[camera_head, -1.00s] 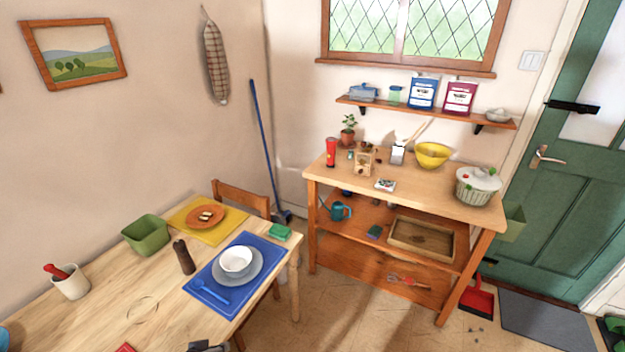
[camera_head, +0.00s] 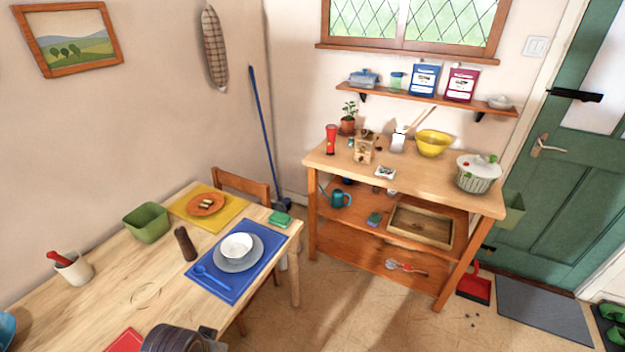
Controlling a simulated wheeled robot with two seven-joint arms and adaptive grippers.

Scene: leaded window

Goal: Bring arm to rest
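A dark grey rounded part of my own arm (camera_head: 178,338) shows at the bottom edge, over the near end of the dining table (camera_head: 95,300). No gripper fingertips can be made out, and the rest of the arm is cut off by the frame. No object is visible in its grasp. My other arm is not in view.
The table holds a blue mat (camera_head: 222,288) with a white bowl (camera_head: 236,246), a yellow mat (camera_head: 232,214) with an orange plate (camera_head: 205,204), a green bin (camera_head: 147,222), a pepper mill (camera_head: 185,244) and a utensil cup (camera_head: 76,270). A wooden workbench (camera_head: 400,178) stands beyond, with open floor before it.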

